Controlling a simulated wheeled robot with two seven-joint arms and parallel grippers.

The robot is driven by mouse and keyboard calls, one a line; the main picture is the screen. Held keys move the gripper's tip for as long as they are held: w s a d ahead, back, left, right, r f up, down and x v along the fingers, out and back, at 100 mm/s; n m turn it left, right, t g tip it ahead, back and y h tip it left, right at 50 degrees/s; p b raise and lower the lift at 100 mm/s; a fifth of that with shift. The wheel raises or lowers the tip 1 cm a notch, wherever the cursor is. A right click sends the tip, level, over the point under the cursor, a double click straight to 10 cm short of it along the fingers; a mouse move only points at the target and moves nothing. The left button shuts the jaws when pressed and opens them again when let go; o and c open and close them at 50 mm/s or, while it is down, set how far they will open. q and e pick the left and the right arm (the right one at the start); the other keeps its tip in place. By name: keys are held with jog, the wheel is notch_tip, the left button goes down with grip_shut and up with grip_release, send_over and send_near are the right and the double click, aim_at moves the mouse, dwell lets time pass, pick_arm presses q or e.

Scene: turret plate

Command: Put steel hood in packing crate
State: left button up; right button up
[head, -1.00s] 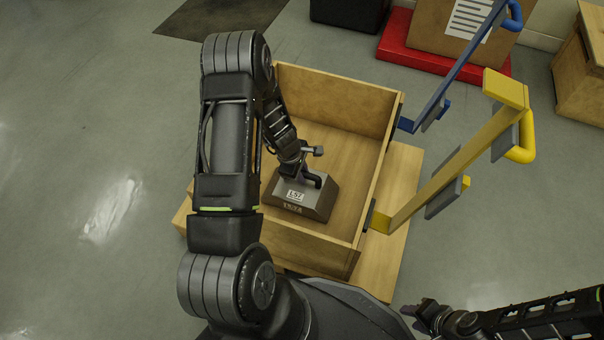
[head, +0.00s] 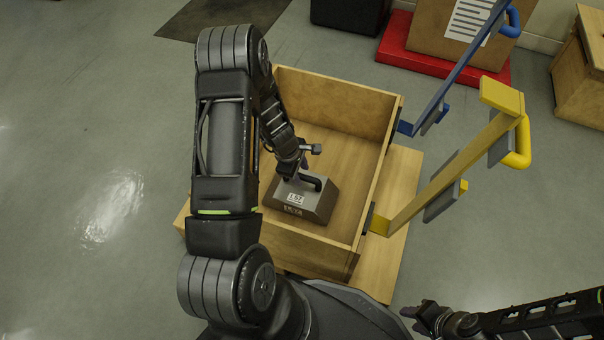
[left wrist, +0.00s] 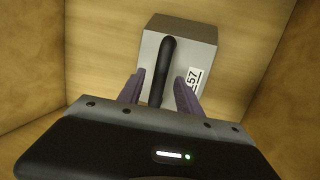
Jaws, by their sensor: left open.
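The steel hood (head: 318,206) is a grey block with sloped sides, a black handle and a white label reading 57. It sits inside the wooden packing crate (head: 335,97), on its floor. In the left wrist view the hood (left wrist: 203,48) lies just beyond my left gripper (left wrist: 164,88). Its two fingers are apart on either side of the black handle (left wrist: 167,60), with gaps showing. In the head view my left gripper (head: 294,172) is at the hood's handle, partly hidden by its own wrist. My right gripper (head: 418,316) is at the lower right, away from the crate; its jaws are unclear.
A blue bar (head: 446,80) and a yellow bar (head: 452,172) with handles stick out from the crate's right side. A red platform (head: 400,54) with a cardboard box (head: 448,28) stands behind. The floor at left is clear.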

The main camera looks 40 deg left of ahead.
aim_at(294, 189)
pick_arm(q)
jog(key=p+v, duration=0.3)
jog(key=v, duration=0.6)
